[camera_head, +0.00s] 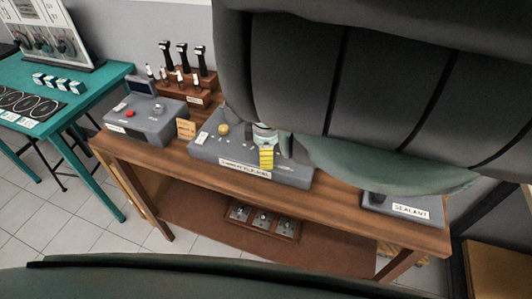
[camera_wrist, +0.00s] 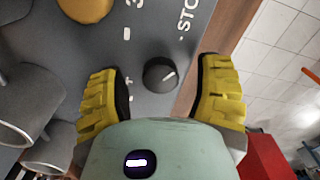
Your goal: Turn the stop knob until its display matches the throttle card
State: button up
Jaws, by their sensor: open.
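In the wrist view a small dark round knob (camera_wrist: 160,74) with a white pointer line sits on a grey panel (camera_wrist: 150,22), beside a cut-off label starting "STO". My gripper (camera_wrist: 161,90) is open, with its yellow fingers apart on either side of the knob; I cannot tell whether either touches it. In the head view my gripper (camera_head: 266,157) is over the grey panel box (camera_head: 207,147) on the wooden bench, and the knob is not distinguishable there. A small tan card (camera_head: 186,128) stands left of that box, its writing unreadable. I cannot make out a display reading for the knob.
A grey box (camera_head: 148,122) with a raised screen and a red button stands at left. Black-handled tools stand in a wooden rack (camera_head: 200,96) behind. A box labelled sealant (camera_head: 403,209) is at right. My arm hides much of the bench's back right.

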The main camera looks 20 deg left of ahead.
jog(key=shift+r, duration=0.1)
jog(key=shift+a+r, duration=0.1)
jog(key=shift+r, duration=0.4)
notch_tip(320, 180, up, 11)
dwell(0.5)
dwell(0.4)
